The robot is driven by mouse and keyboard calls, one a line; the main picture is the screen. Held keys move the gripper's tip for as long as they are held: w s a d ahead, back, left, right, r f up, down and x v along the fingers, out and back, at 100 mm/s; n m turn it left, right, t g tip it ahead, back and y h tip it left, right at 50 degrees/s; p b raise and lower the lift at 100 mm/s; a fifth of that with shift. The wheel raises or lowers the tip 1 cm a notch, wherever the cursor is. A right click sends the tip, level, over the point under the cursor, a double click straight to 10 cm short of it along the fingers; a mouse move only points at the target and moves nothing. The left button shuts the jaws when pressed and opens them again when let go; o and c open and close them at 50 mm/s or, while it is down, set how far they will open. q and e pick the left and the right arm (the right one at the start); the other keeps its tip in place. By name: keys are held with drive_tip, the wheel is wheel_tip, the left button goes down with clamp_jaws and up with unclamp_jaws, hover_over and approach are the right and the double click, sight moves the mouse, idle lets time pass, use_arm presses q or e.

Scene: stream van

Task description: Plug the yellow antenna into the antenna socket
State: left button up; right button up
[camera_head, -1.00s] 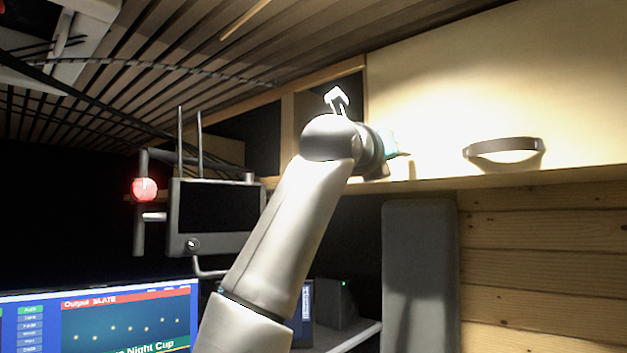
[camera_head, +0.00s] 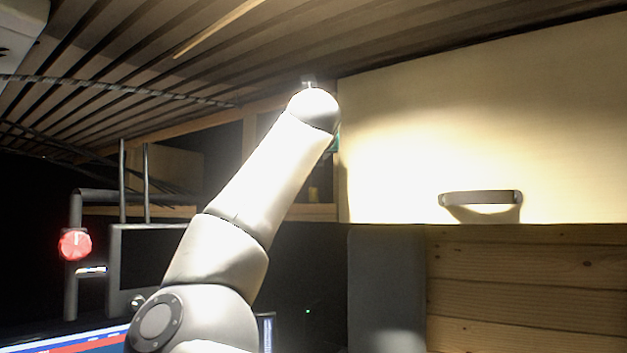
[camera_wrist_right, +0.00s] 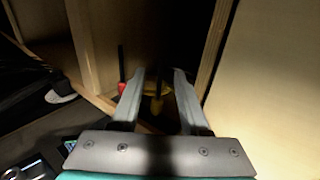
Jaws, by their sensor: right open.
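In the right wrist view, a yellow piece (camera_wrist_right: 157,103), likely the yellow antenna's base, stands in a wooden compartment between and beyond my fingers. Its upper part is lost in the dark. My right gripper (camera_wrist_right: 158,77) is open, with a finger on each side of the yellow piece in the picture; I cannot tell whether either touches it. In the head view my right arm reaches up to the compartment below the ceiling. Only a teal bit of the hand shows there, and the fingers are hidden. I cannot make out the antenna socket. My left gripper is not in view.
A red-based black rod (camera_wrist_right: 122,70) stands just left of my fingers. Wooden compartment walls (camera_wrist_right: 84,45) flank the hand. A closed cabinet door with a handle (camera_head: 481,198) is at right. A red knob (camera_head: 75,244) and dark monitor (camera_head: 148,262) stand at left.

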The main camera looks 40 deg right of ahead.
sight(314, 187)
drive_tip(key=p+x, duration=0.3)
drive_tip(key=x, duration=0.3)
idle(0.3)
clamp_jaws()
idle(1.3)
